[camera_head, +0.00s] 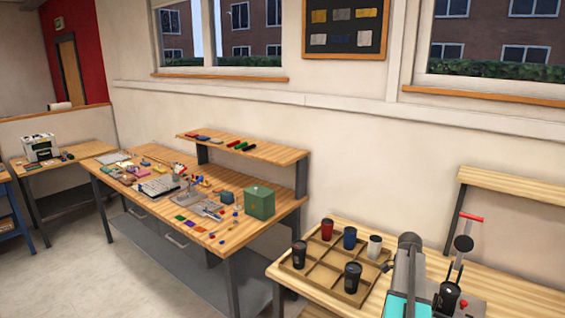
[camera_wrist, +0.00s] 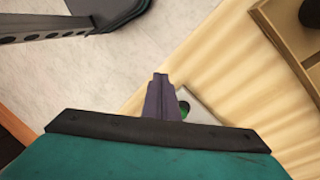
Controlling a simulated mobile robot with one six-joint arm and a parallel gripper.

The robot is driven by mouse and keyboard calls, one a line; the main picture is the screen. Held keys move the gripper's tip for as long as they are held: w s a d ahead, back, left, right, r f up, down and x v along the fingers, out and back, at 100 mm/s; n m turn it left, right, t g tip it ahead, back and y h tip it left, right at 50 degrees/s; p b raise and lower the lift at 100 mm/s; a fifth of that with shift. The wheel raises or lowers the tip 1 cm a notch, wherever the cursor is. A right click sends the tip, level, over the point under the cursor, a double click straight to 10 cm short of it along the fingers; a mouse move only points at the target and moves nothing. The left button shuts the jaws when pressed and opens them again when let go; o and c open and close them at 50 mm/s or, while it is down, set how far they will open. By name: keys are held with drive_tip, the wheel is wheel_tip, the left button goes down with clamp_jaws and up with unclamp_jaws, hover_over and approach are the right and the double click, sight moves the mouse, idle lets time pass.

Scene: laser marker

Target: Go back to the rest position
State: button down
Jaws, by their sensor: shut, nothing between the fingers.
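The fingers point over the edge between a light wooden tabletop (camera_wrist: 226,75) and the pale floor. A light grey plate with a green spot (camera_wrist: 184,110) is partly hidden behind the fingers. In the head view I cannot make out the fingers. A grey and teal shape at the lower right there may be part of my arm.
A wooden divided tray (camera_head: 331,261) holds several dark, red, blue and white cups. A device with a red handle (camera_head: 471,217) stands to its right. A cluttered workbench (camera_head: 243,236) with a green box (camera_head: 259,203) stands left. The floor (camera_head: 70,265) at left is clear.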

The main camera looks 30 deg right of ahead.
drive_tip(key=w+a+f+n+g+b, duration=0.1)
drive_tip(key=w+a+f+n+b, duration=0.2)
drive_tip(key=a+f, duration=1)
drive_tip(key=w+a+f+n+g, duration=0.1)
drive_tip(key=w+a+f+n, duration=0.35)
drive_tip(key=a+f, duration=0.85)
drive_tip(key=s+a+f+n+b, duration=0.1)
drive_tip(key=s+a+f+n, duration=0.3)
drive_tip(key=a, duration=0.5)
drive_tip(key=s+a+f+n+b, duration=0.1)
drive_tip(key=s+a+f+n, duration=0.3)
drive_tip(key=s+a+n, duration=0.3)
drive_tip(key=s+a+f+n+g+h+b, duration=0.1)
drive_tip(key=s+a+f+n, duration=0.2)
drive_tip(key=s+a+n, duration=0.3)
drive_tip(key=shift+s+a+f, duration=0.4)
drive_tip(key=shift+s+a, duration=0.25)
drive_tip(key=shift+a, duration=1.75)
